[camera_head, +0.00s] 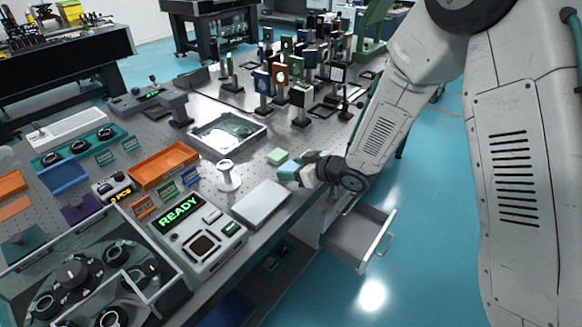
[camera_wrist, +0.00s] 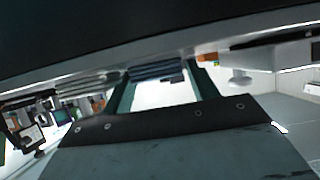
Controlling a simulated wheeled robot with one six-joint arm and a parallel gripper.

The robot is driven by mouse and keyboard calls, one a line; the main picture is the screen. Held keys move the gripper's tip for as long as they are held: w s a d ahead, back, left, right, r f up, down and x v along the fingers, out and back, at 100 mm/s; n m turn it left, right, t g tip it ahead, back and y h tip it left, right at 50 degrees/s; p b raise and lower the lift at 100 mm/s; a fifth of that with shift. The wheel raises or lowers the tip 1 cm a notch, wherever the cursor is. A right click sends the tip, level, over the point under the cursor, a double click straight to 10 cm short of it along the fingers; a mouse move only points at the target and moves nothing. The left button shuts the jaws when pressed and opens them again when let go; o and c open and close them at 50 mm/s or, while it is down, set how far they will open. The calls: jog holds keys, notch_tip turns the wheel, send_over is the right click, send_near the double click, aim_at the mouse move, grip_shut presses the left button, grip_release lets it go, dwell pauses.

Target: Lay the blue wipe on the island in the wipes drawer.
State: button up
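The blue wipe (camera_head: 288,166) is a small light-blue folded pad at the near edge of the island table (camera_head: 262,177). In the wrist view a dark bluish layered stack (camera_wrist: 155,71), seemingly this wipe, spans between my gripper's two teal fingers (camera_wrist: 163,88). My gripper (camera_head: 296,172) reaches in level from the right at the table edge. Its fingers are apart, with the wipe between them; I cannot tell whether they press on it. The drawer (camera_head: 357,238) below the edge stands pulled out, and its visible floor is bare grey.
A green wipe (camera_head: 277,156) lies just beyond the blue one. A white flat box (camera_head: 261,204), a white stand (camera_head: 228,177) and a device reading READY (camera_head: 200,233) stand nearby on the left. Mounted optics (camera_head: 285,75) crowd the table's far end. The floor beside the drawer is clear.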

jog(key=shift+a+r, duration=0.1)
jog(key=shift+r, duration=0.05)
jog(key=v, duration=1.2)
